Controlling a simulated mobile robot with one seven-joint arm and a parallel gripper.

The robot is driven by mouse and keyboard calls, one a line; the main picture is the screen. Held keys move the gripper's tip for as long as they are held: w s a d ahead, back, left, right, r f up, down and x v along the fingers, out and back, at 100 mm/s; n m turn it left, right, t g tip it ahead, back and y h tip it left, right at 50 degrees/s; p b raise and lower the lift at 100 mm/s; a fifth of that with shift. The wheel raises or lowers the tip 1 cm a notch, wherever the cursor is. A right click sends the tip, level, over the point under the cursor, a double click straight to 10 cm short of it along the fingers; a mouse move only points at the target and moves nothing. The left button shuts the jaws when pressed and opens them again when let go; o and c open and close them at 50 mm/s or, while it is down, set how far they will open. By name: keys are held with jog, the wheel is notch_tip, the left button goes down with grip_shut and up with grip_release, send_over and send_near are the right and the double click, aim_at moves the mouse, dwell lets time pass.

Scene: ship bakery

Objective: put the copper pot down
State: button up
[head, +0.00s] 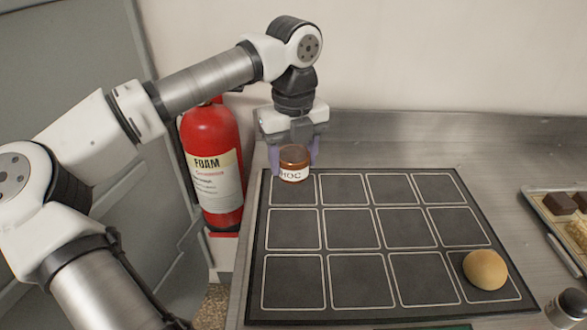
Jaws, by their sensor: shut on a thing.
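The copper pot (294,160) is a small brown, round pot with a white label on which "HOC" can be read. My gripper (294,168) points down and is shut on it, with one purple-grey finger on each side. The pot is upright at the back left corner square of a dark mat (384,250) marked with white-outlined squares. I cannot tell whether its base touches the mat or is a little above it.
A round golden bun (485,269) sits in the mat's front right square; the other squares look empty. A tray (549,212) of chocolates is at the right, with a small dark-lidded jar (567,308) in front. A red fire extinguisher (212,150) stands left of the steel counter.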

aim_at(293, 172)
jog(key=shift+f, duration=1.7)
jog(key=shift+f, duration=0.2)
jog(key=o, duration=1.1)
jog(key=shift+r, duration=0.1)
notch_tip(293, 172, up, 12)
jog(key=shift+r+b, duration=0.15)
jog(key=shift+b, duration=0.15)
